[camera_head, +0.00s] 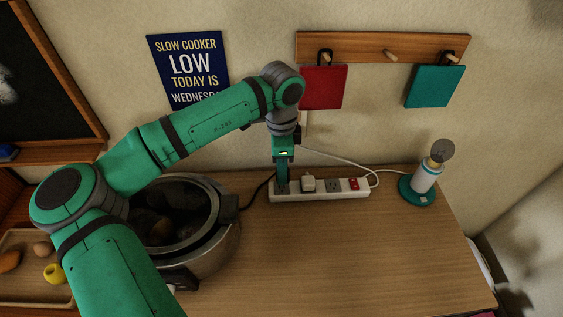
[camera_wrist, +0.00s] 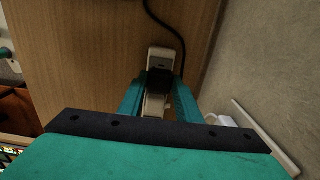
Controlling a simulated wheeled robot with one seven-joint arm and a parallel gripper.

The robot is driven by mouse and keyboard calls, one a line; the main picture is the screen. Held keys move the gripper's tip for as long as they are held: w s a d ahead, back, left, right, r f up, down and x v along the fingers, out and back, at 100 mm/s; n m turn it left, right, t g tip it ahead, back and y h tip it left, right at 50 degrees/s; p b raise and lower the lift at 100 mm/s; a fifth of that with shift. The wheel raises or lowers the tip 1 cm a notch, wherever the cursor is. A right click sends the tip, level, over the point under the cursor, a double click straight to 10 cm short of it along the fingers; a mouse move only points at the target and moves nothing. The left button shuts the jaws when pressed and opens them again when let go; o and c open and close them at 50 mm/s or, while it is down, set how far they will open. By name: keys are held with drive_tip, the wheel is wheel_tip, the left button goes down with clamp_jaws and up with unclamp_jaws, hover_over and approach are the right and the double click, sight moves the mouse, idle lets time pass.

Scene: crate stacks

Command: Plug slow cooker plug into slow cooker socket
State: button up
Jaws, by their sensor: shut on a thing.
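The white power strip (camera_head: 320,193) lies on the counter along the wall, with a row of sockets. My gripper (camera_head: 283,184) points down at its left end. In the wrist view my gripper (camera_wrist: 160,95) is shut on the black slow cooker plug (camera_wrist: 160,80), with one teal finger on each side. The plug is over or at the strip (camera_wrist: 163,56); I cannot tell whether its prongs are in a socket. The plug is hidden by the fingers in the head view. Its black cord (camera_head: 258,189) runs left to the slow cooker (camera_head: 225,245), partly behind my arm.
A white plug (camera_head: 308,183) sits in the strip beside my gripper, and a red switch (camera_head: 354,184) is at the right end. A lamp (camera_head: 425,184) stands further right. A rack (camera_head: 370,47) with red and teal pads hangs above. The counter front is clear.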

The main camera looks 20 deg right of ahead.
drive_tip(key=shift+f, duration=1.45)
drive_tip(key=shift+a, duration=0.15)
drive_tip(key=shift+w+f, duration=0.1)
drive_tip(key=shift+f, duration=0.25)
idle(1.6)
drive_tip(key=shift+f, duration=0.15)
drive_tip(key=shift+f, duration=0.2)
drive_tip(key=o, duration=1.1)
drive_tip(key=shift+c, duration=0.2)
